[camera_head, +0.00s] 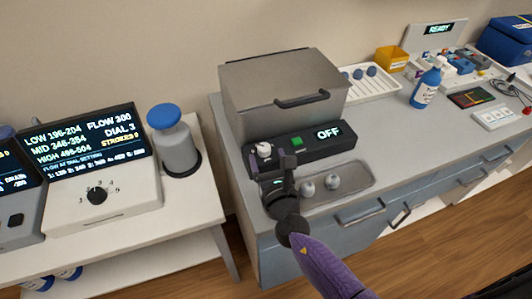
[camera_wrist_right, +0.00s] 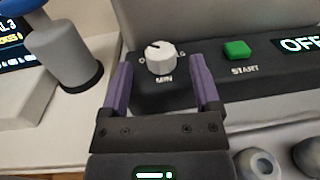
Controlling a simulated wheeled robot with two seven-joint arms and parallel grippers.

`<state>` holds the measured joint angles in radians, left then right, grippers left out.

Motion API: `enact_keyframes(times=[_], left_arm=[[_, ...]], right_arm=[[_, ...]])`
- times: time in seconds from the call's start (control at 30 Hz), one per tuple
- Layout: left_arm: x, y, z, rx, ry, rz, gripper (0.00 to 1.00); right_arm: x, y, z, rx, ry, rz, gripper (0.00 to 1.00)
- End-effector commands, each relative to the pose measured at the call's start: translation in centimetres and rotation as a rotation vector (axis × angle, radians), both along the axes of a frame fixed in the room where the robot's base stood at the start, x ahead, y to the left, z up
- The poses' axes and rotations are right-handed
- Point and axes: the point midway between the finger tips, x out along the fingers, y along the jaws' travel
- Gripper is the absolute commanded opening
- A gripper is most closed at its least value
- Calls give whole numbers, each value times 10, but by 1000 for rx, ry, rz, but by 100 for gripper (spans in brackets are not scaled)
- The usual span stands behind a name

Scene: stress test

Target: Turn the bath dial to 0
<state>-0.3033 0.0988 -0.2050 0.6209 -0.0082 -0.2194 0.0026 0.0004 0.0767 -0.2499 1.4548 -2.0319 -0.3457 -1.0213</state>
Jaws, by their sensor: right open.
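The bath (camera_head: 282,85) is a grey lidded box with a black front panel (camera_head: 318,144). Its dial is a white knob (camera_head: 263,150) at the panel's left, marked MIN. In the right wrist view the knob (camera_wrist_right: 162,58) has a dark pointer line toward its upper left; the small numbers are too blurred to read. A green START button (camera_wrist_right: 237,49) and a display reading OFF (camera_wrist_right: 300,44) sit to its right. My right gripper (camera_wrist_right: 161,72) is open, one purple finger on each side of the knob in the picture, apparently not touching it. My left gripper is not in view.
A tray (camera_head: 362,182) with grey round pieces lies before the panel. On the left table stand a box with a black dial (camera_head: 97,196) and a blue-topped grey pump (camera_head: 175,140).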

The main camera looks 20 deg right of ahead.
Motion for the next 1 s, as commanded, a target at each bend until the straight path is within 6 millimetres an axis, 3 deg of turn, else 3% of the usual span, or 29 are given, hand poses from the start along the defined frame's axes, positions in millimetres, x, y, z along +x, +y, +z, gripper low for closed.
enact_keyframes(times=[0.2, 0.47, 0.83, 1.0], left_arm=[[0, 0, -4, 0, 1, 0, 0], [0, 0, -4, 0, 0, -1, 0], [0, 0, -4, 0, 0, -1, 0], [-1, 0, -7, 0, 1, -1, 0]], right_arm=[[20, -1, -1, 1, 0, -1, 80], [21, -1, 0, 2, 0, -1, 80], [20, -1, 0, 2, 0, -1, 2], [21, -2, -1, 0, -2, 16, 0]])
